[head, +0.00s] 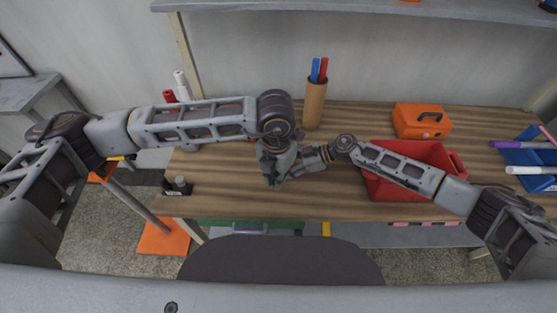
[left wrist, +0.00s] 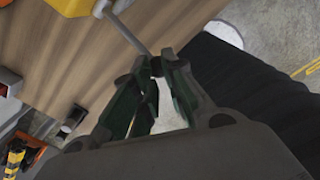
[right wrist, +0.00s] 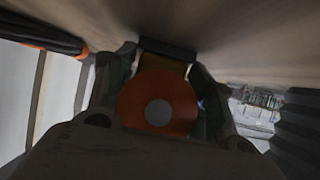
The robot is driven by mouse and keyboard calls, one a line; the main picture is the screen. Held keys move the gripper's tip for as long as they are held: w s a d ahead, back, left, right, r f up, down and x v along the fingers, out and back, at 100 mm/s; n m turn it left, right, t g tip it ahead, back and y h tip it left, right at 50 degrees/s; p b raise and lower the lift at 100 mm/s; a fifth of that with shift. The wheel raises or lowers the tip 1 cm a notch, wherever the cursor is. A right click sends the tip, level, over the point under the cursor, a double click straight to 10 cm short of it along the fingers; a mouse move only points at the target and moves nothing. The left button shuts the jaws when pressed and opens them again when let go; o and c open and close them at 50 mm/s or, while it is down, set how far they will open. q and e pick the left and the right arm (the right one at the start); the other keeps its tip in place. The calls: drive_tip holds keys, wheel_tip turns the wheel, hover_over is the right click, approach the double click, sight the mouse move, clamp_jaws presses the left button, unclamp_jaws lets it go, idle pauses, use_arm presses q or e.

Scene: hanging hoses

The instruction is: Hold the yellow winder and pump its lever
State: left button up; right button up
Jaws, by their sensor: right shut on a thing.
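The yellow winder shows as a yellow edge at the top of the left wrist view (left wrist: 75,7), with its thin grey lever (left wrist: 127,31) running down from it. My left gripper (left wrist: 156,66) has its fingertips drawn together around the lever's free end. In the head view my left gripper (head: 273,177) points down over the front of the table. My right gripper (right wrist: 160,65) is shut on the winder; an orange disc with a grey centre (right wrist: 158,100) and a bit of yellow show between its fingers. The winder is hidden behind my grippers in the head view.
On the wooden table (head: 225,185) stand a brown tube with blue and red sticks (head: 314,103), an orange case (head: 421,120), a red bin (head: 405,155) under my right arm, and a blue tray with markers (head: 525,152). A small dark item (head: 178,186) sits at the left front corner.

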use_arm(q)
drive_tip(key=shift+r, duration=0.1)
drive_tip(key=shift+w+r, duration=0.35)
drive_tip(key=shift+r, duration=0.45)
drive_tip(key=shift+w+r, duration=0.3)
drive_tip(key=shift+r, duration=0.5)
drive_tip(key=shift+r, duration=2.5)
use_arm(e)
drive_tip(key=o, duration=0.8)
drive_tip(key=shift+o, duration=0.2)
drive_tip(key=shift+d, duration=0.1)
